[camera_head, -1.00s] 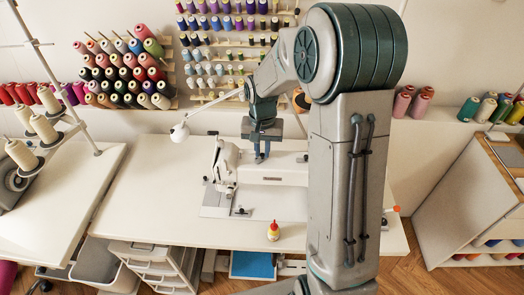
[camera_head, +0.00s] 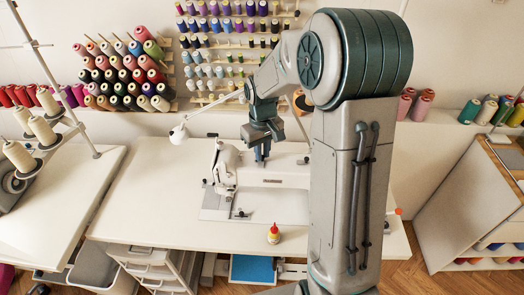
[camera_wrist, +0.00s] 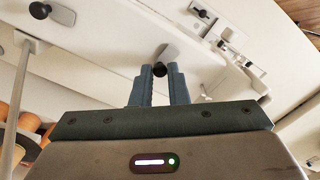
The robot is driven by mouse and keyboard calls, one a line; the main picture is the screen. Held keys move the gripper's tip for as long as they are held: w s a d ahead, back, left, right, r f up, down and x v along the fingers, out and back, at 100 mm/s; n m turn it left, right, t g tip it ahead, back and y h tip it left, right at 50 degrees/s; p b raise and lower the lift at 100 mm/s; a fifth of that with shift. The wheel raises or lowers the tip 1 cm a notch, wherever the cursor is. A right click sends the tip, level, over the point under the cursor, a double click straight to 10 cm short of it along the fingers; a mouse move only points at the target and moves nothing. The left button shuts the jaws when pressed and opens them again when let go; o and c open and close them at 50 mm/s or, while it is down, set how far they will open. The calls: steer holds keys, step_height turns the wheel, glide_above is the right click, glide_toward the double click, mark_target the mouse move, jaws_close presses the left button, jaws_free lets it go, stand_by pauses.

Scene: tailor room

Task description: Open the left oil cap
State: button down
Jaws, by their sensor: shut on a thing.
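The white sewing machine (camera_head: 224,168) is on the table, with my gripper (camera_head: 262,163) over its top. In the wrist view, my gripper (camera_wrist: 160,71) has its blue-grey fingertips close together, shut around a small black round knob (camera_wrist: 160,69). This knob sits at the end of a grey cap plate (camera_wrist: 178,54) on the machine's white top. A second black knob (camera_wrist: 40,10) with a similar grey plate shows at the upper left of the wrist view, apart from my gripper. I cannot tell whether the held cap is lifted.
A small oil bottle (camera_head: 273,233) with a red tip stands on the white table (camera_head: 150,205) near its front edge. Thread racks (camera_head: 130,72) line the wall behind. A white lamp head (camera_head: 179,134) is left of my wrist. The table's left part is clear.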

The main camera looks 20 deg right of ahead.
steer(key=shift+r, duration=0.1)
stand_by(0.3)
steer(key=c, duration=1.4)
jaws_free()
steer(key=shift+c, duration=0.2)
step_height(320, 180, up, 14)
steer(key=b, duration=0.1)
steer(key=s+f+m+t, duration=0.1)
steer(key=s+f, duration=0.1)
steer(key=s, duration=0.9)
steer(key=s+f+m+t, duration=0.1)
steer(key=s+m+t, duration=0.1)
steer(key=s, duration=0.9)
steer(key=shift+a+f, duration=0.15)
steer(key=shift+f, duration=0.25)
